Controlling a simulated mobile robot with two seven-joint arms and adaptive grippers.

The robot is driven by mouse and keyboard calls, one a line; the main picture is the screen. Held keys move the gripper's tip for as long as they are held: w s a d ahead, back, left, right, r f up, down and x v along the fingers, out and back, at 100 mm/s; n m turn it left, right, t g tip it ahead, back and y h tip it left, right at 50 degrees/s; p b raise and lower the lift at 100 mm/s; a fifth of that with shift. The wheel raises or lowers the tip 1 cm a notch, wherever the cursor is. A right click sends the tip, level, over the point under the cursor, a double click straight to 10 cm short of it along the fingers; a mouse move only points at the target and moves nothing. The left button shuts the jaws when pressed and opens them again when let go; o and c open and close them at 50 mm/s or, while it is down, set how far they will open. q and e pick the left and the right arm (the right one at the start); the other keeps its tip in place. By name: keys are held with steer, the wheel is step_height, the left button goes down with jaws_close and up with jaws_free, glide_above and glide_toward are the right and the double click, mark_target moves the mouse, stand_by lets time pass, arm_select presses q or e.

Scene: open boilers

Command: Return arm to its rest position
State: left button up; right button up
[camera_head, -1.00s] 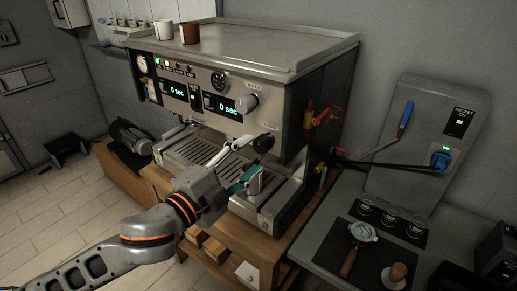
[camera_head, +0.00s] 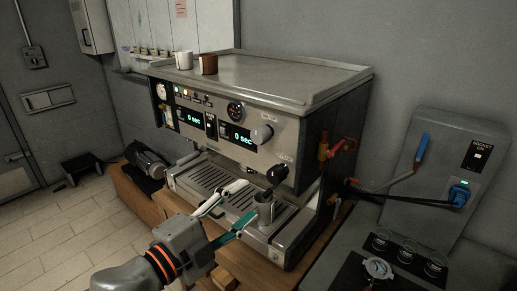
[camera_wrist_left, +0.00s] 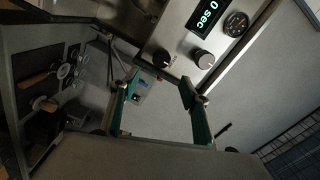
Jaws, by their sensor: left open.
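My left gripper (camera_head: 249,199) comes in from the lower left in the camera_head view. Its two green-padded fingers are spread and nothing is held between them. A small metal cup (camera_head: 264,214) stands upright on the right part of the coffee machine's drip tray (camera_head: 208,180), below the dark spout (camera_head: 277,176). The fingertips are just left of the cup; I cannot tell whether they touch it. In the left wrist view the open fingers (camera_wrist_left: 160,82) frame an empty gap, with the machine's front at the top. My right gripper is not in view.
The coffee machine (camera_head: 285,80) stands on a wooden counter (camera_head: 150,205). A white cup (camera_head: 184,60) and a brown cup (camera_head: 208,64) stand on top. Open floor (camera_head: 60,235) lies left.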

arm_select(q)
steer(key=a+f+n+g+y, duration=0.1)
steer(key=a+f+n+y, duration=0.3)
steer(key=f, duration=0.7)
steer(key=a+f+n, duration=0.2)
steer(key=f+n, duration=0.4)
steer(key=f, duration=0.5)
steer(key=s+a+f+n+g+y, duration=0.1)
steer(key=s+a+f, duration=0.4)
steer(key=f, duration=0.6)
steer(key=s+a+f+n+g+y, duration=0.2)
steer(key=s+f+n, duration=0.4)
steer(key=s+f, duration=0.4)
step_height(320, 180, down, 2)
steer(key=a+y, duration=0.1)
steer(key=a, duration=0.1)
steer(key=shift+s+a+n+y, duration=0.2)
steer(key=shift+a+n+y, duration=0.1)
steer(key=shift+a, duration=0.1)
